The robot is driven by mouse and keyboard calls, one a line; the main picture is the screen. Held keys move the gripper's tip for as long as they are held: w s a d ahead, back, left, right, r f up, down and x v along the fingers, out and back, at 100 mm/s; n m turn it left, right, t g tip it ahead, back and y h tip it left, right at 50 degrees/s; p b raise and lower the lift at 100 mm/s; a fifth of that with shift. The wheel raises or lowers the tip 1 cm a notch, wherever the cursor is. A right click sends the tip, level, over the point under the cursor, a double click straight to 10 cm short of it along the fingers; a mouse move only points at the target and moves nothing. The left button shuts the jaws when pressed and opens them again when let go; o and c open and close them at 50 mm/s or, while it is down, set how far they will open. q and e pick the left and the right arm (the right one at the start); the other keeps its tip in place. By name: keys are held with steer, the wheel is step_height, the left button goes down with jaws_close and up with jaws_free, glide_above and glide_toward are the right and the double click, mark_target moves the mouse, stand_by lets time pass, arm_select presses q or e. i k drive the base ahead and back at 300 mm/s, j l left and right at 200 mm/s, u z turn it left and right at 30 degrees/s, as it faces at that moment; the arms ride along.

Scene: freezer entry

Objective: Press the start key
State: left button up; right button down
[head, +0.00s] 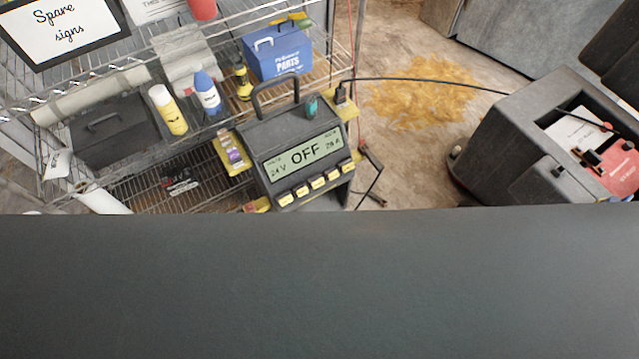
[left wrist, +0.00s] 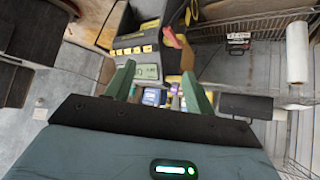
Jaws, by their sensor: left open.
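A dark grey charger (head: 294,135) with a carry handle stands at the shelf in the head view. Its display (head: 303,155) reads OFF, with 24 V and 28 A. A row of several yellow-labelled keys (head: 318,182) runs below the display; the labels are too small to read, so I cannot tell which is the start key. The left wrist view shows the display (left wrist: 146,72) and keys (left wrist: 131,50) beyond my left gripper (left wrist: 158,84). Its two green fingers are open and empty, apparently short of the charger. My right gripper is not in view.
A wire shelf holds a blue parts box (head: 277,52), a yellow bottle (head: 168,110) and a blue-white bottle (head: 207,93). A black cable (head: 430,82) runs right to a grey machine (head: 535,140). A yellow stain (head: 420,92) marks the floor. A dark surface blocks the head view's lower part.

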mark_target(317, 184)
steer(key=j+z, duration=0.2)
steer(key=j, duration=0.3)
steer(key=j+z, duration=0.25)
steer(key=j, duration=0.3)
steer(key=j+z, duration=0.2)
steer(key=j, duration=0.3)
steer(key=k+j+z, duration=0.2)
steer(key=j, duration=0.25)
